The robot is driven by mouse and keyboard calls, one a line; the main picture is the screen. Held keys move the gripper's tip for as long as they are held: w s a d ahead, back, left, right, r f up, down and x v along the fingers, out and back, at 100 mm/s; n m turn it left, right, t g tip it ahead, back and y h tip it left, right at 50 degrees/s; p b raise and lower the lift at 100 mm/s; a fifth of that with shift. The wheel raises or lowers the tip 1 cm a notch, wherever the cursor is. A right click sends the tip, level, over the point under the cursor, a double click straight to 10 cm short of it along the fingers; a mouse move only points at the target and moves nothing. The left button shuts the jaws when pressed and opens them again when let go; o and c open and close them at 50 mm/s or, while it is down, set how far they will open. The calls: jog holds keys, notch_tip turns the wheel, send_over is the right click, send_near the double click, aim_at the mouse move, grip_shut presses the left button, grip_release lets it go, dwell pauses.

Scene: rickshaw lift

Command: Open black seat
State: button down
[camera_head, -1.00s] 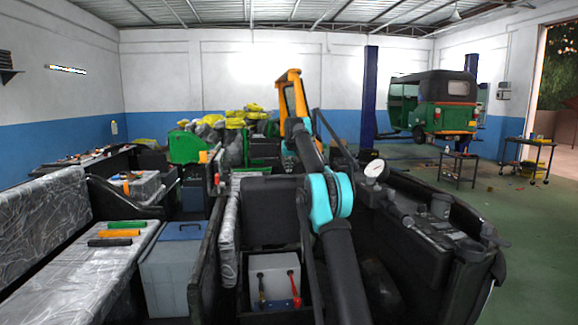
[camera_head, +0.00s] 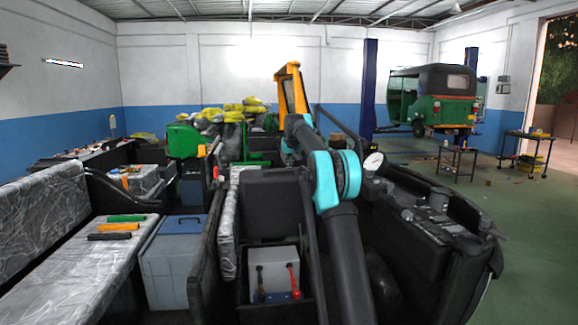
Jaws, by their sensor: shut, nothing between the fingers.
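A glossy dark-grey seat base (camera_head: 85,262) with a matching backrest (camera_head: 40,210) stands at the left. A narrow grey-black cushion (camera_head: 228,235) stands on edge at the centre, beside an uncovered black compartment (camera_head: 268,308). A pale box (camera_head: 272,268) with a red and a dark handle sits in that compartment. I cannot tell for sure which of these is the black seat. My black and teal arm reaches forward over the compartment's right side. My gripper is hidden beyond the arm links, so its contact with anything does not show.
Green, orange and black tools (camera_head: 112,230) lie on the left seat. A grey box with a blue lid (camera_head: 172,265) stands beside it. A black dashboard-like part (camera_head: 430,225) with a round gauge (camera_head: 373,161) fills the right. A green rickshaw (camera_head: 440,100) is raised behind. Open floor lies right.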

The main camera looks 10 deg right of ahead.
jog(key=s+f, duration=0.1)
jog(key=s, duration=0.1)
jog(key=s+f, duration=0.1)
jog(key=s, duration=0.1)
jog(key=s+f, duration=0.1)
jog(key=s, duration=0.2)
jog(key=shift+s+f, duration=0.1)
jog(key=shift+f, duration=0.3)
jog(key=shift+r, duration=0.1)
